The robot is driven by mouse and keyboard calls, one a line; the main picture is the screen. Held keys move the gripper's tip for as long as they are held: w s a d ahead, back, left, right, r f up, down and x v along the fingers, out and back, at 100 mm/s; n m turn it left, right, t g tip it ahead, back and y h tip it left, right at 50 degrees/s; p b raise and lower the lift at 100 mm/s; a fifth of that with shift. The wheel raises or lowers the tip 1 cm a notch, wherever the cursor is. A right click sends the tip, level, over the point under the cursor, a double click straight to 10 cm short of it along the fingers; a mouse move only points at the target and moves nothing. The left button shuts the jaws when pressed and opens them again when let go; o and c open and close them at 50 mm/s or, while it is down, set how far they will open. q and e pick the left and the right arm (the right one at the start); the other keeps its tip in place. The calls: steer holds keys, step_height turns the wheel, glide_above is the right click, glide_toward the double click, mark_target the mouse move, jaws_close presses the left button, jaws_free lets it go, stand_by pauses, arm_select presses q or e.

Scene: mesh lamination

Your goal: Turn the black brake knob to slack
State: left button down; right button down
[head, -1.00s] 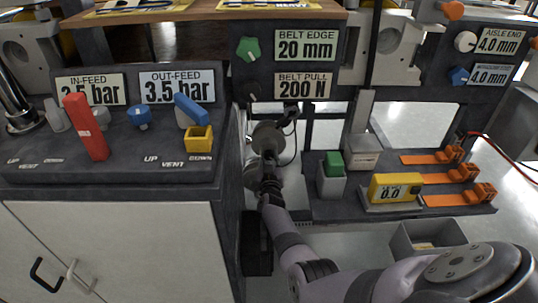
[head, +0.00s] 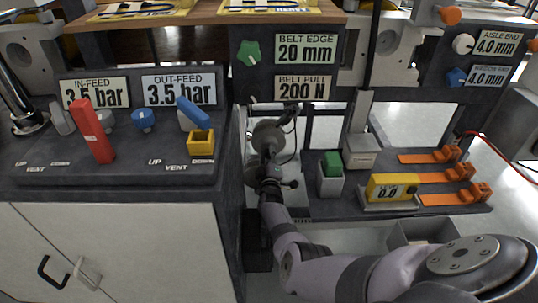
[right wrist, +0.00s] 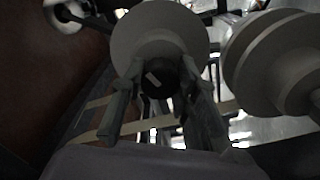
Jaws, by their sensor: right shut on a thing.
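The black brake knob (right wrist: 162,77), with a short pale mark on its face, is in the middle of the right wrist view. It sits in front of a round pale grey disc (right wrist: 155,30). The two fingers of my right gripper (right wrist: 160,88) are on either side of the knob and shut on it. In the head view my right gripper (head: 268,172) reaches down the gap beside the white cabinet, by the grey discs (head: 267,136). I cannot make out the brake knob there. My left gripper is not in view.
A second stepped grey roll end (right wrist: 275,62) is close at right in the wrist view. The white cabinet (head: 125,245) stands left of my arm. A dark shelf with a green block (head: 332,163) and yellow gauge (head: 390,186) lies right.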

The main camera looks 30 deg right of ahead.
steer(key=n, duration=0.3)
steer(key=shift+f+n, duration=0.1)
steer(key=shift+n, duration=0.2)
steer(key=n+b, duration=0.1)
steer(key=n, duration=0.2)
steer(key=shift+n, duration=0.3)
steer(key=n+b, duration=0.2)
steer(key=n, duration=0.1)
steer(key=shift+f, duration=0.1)
steer(key=shift+n+b, duration=0.45)
steer(key=shift+n, duration=0.75)
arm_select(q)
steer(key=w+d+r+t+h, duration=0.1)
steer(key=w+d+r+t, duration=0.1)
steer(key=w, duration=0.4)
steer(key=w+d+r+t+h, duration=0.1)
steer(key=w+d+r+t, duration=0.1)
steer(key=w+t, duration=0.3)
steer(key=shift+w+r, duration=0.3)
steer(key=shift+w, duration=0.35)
arm_select(e)
steer(key=shift+n, duration=0.3)
steer(key=c, duration=1.2)
jaws_free()
steer(key=shift+c, duration=0.2)
steer(key=shift+r, duration=0.2)
